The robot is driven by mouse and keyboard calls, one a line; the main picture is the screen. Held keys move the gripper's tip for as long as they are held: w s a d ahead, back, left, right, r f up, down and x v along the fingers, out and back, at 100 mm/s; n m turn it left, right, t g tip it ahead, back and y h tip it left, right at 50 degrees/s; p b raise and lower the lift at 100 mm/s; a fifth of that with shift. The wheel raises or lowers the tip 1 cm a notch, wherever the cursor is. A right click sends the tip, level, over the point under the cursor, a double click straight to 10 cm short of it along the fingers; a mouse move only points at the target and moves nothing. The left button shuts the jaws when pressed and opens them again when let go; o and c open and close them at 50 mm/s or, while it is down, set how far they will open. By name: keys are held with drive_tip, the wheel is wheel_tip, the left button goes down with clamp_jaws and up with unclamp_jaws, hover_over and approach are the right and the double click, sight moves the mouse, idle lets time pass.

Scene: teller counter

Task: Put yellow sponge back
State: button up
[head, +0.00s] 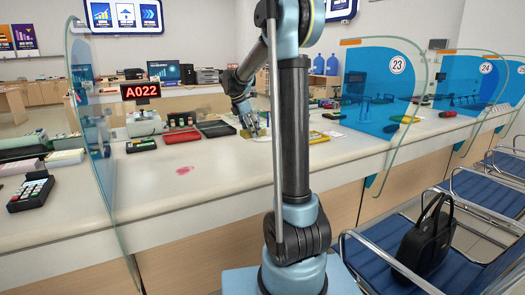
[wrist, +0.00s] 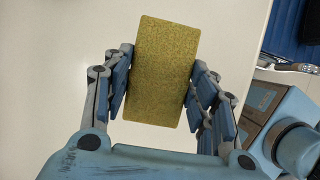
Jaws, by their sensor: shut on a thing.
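The yellow sponge (wrist: 161,72) is a flat rectangular block with a speckled surface. My gripper (wrist: 160,90) is shut on it, with a finger against each long side. In the wrist view the sponge stands slightly tilted in the picture, over a plain pale surface. In the head view my gripper (head: 254,128) is over the far part of the counter (head: 240,175), and the sponge shows small and yellowish (head: 246,132) at its fingers. I cannot tell whether the sponge touches the counter.
A dark open tray (head: 216,129) and a red item (head: 181,136) lie left of my gripper. A yellow item (head: 318,137) lies to the right. A red smear (head: 184,170) marks the counter. Glass screens (head: 92,130) (head: 385,90) stand at both sides. The counter's front middle is mostly clear.

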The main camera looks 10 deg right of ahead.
hover_over(255, 155)
drive_tip(key=a, duration=0.2)
wheel_tip(255, 155, down, 5)
drive_tip(key=shift+s+d+f, duration=0.15)
drive_tip(key=shift+f, duration=2.15)
drive_tip(key=shift+s+f, duration=0.1)
drive_tip(key=o, duration=1)
drive_tip(key=shift+c, duration=0.2)
